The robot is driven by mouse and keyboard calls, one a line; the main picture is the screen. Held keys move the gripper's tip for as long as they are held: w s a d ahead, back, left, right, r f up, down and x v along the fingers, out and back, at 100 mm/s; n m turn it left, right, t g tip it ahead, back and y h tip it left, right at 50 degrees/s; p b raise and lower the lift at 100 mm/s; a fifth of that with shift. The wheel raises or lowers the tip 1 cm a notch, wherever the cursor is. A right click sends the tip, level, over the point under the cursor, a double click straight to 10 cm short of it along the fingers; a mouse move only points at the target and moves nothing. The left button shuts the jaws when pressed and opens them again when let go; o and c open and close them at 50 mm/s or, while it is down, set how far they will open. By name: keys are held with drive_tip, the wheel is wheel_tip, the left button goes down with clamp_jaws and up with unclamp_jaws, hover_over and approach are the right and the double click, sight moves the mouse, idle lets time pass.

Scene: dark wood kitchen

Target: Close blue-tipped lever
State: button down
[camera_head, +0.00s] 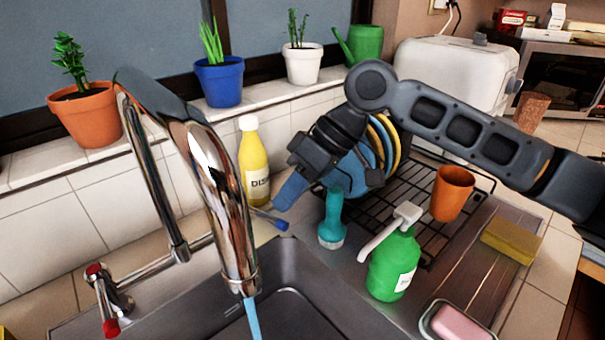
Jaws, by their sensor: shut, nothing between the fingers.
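The blue-tipped lever (282,225) sticks out to the right from behind the chrome faucet spout (228,200), at the back edge of the sink. Its inner end is hidden by the spout. Blue water (253,320) runs from the spout into the sink. My gripper (286,199) is shut and empty, its blue fingers pointing down and left just above the lever's blue tip. A small gap shows between them in this view; I cannot tell the depth.
A yellow soap bottle (254,165) stands behind the lever. A teal brush (333,220) stands close right of my fingers. A dish rack with plates (379,150), a green pump bottle (393,266) and an orange cup (452,194) lie further right. A red-tipped lever (110,326) is at left.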

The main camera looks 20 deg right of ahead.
drive_tip(key=shift+a+f, duration=0.25)
drive_tip(key=shift+f, duration=0.1)
drive_tip(key=shift+s+a+r+m+t+p, duration=0.1)
drive_tip(key=shift+s+a+m+t+p, duration=0.4)
drive_tip(key=shift+m+p, duration=0.2)
drive_tip(key=shift+s+a, duration=0.35)
drive_tip(key=shift+s, duration=0.05)
